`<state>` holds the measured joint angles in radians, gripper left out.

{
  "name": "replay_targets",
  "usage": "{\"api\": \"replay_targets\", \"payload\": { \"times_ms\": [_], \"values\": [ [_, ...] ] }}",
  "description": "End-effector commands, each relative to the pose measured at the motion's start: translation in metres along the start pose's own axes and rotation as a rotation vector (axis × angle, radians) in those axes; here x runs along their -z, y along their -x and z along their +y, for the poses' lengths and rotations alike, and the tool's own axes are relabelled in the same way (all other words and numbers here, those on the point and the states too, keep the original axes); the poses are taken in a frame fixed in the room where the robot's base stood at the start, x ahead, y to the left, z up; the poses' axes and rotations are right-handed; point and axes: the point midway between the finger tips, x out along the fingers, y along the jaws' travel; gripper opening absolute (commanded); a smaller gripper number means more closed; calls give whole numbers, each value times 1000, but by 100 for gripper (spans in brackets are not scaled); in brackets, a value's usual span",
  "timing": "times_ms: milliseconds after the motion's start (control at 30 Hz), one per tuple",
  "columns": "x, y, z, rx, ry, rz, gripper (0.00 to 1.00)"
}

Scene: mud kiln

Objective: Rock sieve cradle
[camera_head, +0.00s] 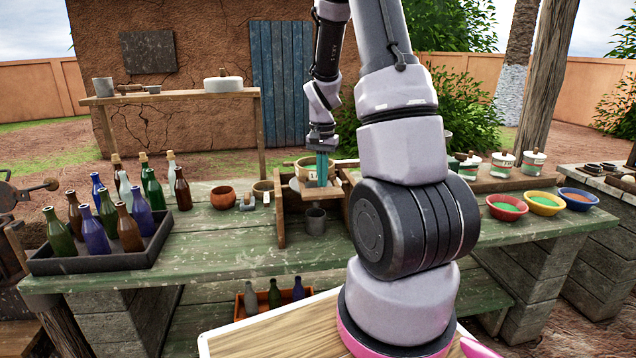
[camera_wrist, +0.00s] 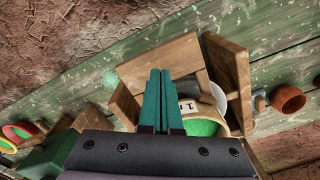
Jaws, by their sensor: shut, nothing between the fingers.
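A round sieve (camera_head: 309,170) with a pale rim and a label sits in a wooden cradle (camera_head: 281,216) at the middle of the green table. In the wrist view, the sieve (camera_wrist: 222,128) holds bright green material, and the wooden boards of the cradle (camera_wrist: 233,75) stand around it. My gripper (camera_head: 322,183) points down at the sieve and cradle, with its teal fingers together and nothing between them. In the wrist view, my gripper (camera_wrist: 160,72) covers part of the cradle. Whether the fingertips touch the sieve or cradle I cannot tell.
A dark tray (camera_head: 95,262) of several bottles stands at left. A brown bowl (camera_head: 223,197) and a grey cup (camera_head: 316,221) stand near the cradle. Red (camera_head: 506,208), yellow (camera_head: 543,203) and blue (camera_head: 578,199) bowls stand at right.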

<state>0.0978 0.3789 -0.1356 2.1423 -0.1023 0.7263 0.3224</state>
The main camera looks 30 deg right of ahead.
Motion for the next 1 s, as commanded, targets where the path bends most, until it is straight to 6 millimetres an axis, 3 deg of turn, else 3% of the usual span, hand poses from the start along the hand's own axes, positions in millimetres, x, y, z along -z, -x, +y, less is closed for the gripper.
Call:
{"api": "replay_targets", "payload": {
  "times_ms": [167, 567, 767, 1000],
  "values": [
    [0, -8, 0, -1, 0, -2, 0],
    [-1, -49, 0, -2, 1, -3, 0],
    [0, -44, 0, 0, 0, -1, 0],
    [0, -12, 0, 1, 0, 1, 0]
  ]
}}
